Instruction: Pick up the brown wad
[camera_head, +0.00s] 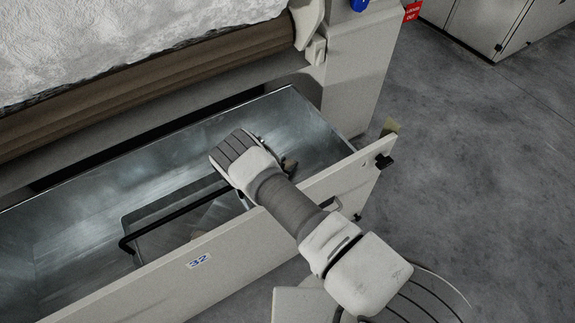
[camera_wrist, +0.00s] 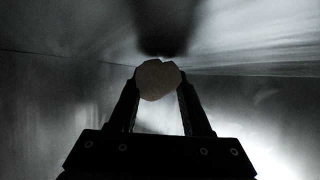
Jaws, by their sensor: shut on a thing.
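In the wrist view, the brown wad (camera_wrist: 158,80) is a small rounded lump between the tips of my gripper (camera_wrist: 159,90). Both fingers touch its sides, and the gripper is shut on it. Metal drawer walls show behind it. In the head view, my arm reaches over the front of the open drawer (camera_head: 330,130) into its right part. My wrist hides most of the gripper there, and only a small brownish bit shows beside it. I cannot tell how far the wad is from the drawer floor.
The drawer's pale front panel (camera_head: 245,245) bears the label 32. A container with a dark handle bar (camera_head: 165,225) stands inside, left of my wrist. A machine with a brown roller (camera_head: 150,80) and white fibre (camera_head: 120,40) overhangs the back. Grey floor (camera_head: 480,170) is clear at right.

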